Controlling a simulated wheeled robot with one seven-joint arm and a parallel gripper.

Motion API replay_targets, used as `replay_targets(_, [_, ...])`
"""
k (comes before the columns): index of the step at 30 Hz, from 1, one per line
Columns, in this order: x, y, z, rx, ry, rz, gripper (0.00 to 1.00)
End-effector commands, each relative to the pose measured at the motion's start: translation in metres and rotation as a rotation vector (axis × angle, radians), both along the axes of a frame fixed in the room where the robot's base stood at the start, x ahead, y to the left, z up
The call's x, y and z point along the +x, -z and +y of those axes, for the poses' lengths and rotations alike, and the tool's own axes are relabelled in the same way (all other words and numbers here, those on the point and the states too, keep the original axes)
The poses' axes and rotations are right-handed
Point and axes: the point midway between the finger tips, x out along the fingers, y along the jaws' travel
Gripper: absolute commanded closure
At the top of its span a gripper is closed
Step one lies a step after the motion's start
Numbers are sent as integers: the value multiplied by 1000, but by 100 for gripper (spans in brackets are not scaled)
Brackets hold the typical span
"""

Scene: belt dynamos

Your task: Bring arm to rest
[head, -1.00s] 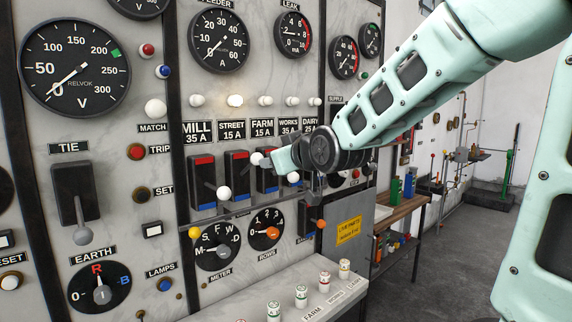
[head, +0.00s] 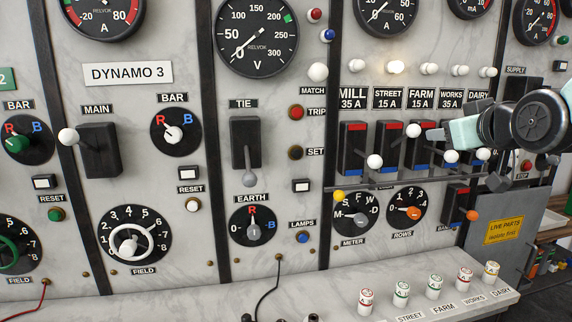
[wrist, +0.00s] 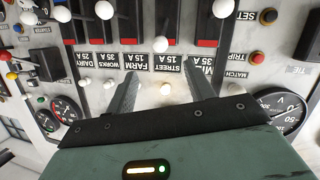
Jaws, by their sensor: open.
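My gripper (head: 436,133) is in front of the row of feeder switches at the right of the head view, close to the FARM switch in the picture. In the wrist view its two fingers (wrist: 163,85) stand wide apart with nothing between them. The MILL switch (head: 352,146) has its white knob low, and the STREET switch (head: 390,142) has its knob higher. The FARM switch (head: 421,148) is partly covered by my gripper. The WORKS and DAIRY switches are largely hidden by my wrist. I cannot tell the gap between gripper and panel.
A marble ledge with several small labelled fuses (head: 402,294) juts out below the panel. A grey box with a yellow sign (head: 504,230) stands at the right. The DYNAMO 3 panel (head: 128,74) fills the left. A black cable (head: 268,285) hangs over the ledge.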

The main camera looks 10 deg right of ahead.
Motion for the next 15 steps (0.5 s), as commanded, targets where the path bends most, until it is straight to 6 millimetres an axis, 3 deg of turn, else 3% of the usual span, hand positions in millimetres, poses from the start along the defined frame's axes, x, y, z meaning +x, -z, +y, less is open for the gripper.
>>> replay_targets(5, [-1,48,56,43,-106,166,47])
replay_targets(8, [-16,93,109,71,-202,337,47])
replay_targets(11, [-45,138,160,82,-296,529,47])
replay_targets(15, [-107,194,219,52,-414,811,47])
